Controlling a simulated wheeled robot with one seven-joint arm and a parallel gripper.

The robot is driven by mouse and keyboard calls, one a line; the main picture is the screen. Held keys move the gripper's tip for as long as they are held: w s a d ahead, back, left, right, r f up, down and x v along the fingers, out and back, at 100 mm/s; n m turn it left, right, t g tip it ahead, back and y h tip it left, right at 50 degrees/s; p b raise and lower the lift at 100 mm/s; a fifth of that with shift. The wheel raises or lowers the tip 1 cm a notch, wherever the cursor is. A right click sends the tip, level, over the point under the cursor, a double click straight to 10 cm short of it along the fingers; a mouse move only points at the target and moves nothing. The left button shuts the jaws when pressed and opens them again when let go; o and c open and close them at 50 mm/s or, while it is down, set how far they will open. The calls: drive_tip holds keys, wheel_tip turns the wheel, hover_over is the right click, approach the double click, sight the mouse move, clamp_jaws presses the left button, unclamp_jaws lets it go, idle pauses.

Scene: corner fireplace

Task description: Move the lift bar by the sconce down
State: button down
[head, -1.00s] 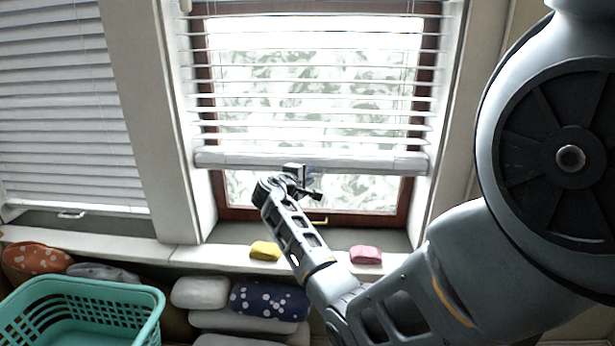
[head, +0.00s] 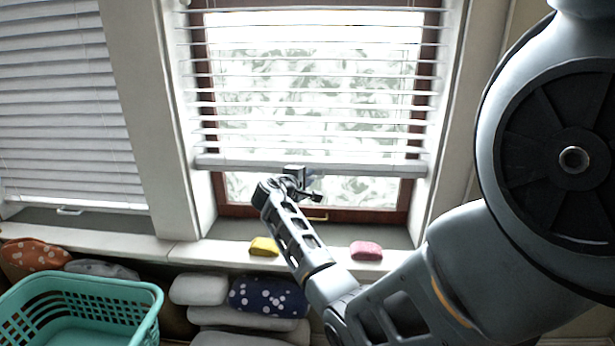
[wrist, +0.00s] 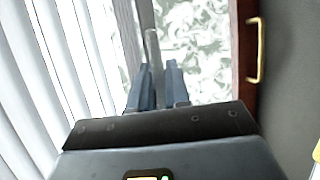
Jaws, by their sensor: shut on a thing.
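The right window's blind is partly lowered, with a pale bottom rail (head: 350,168) across the window. My gripper (head: 306,184) is at the underside of this rail, left of its middle. In the wrist view my gripper (wrist: 156,84) has its two fingers on either side of a slim grey lift bar (wrist: 151,45) and is shut on it. The fingers hide the near part of the bar. In the head view my gripper hides most of the bar. No sconce is in view.
A lowered blind (head: 65,110) hangs at left. A teal basket (head: 150,300) and several cushions (head: 268,297) lie below.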

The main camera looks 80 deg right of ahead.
wheel_tip(320, 180, down, 20)
drive_tip(key=b, duration=1.4)
drive_tip(key=shift+f, duration=0.2)
drive_tip(key=c, duration=1.2)
unclamp_jaws()
drive_tip(key=shift+r, duration=0.1)
drive_tip(key=shift+o, duration=0.2)
drive_tip(key=shift+v, duration=3.9)
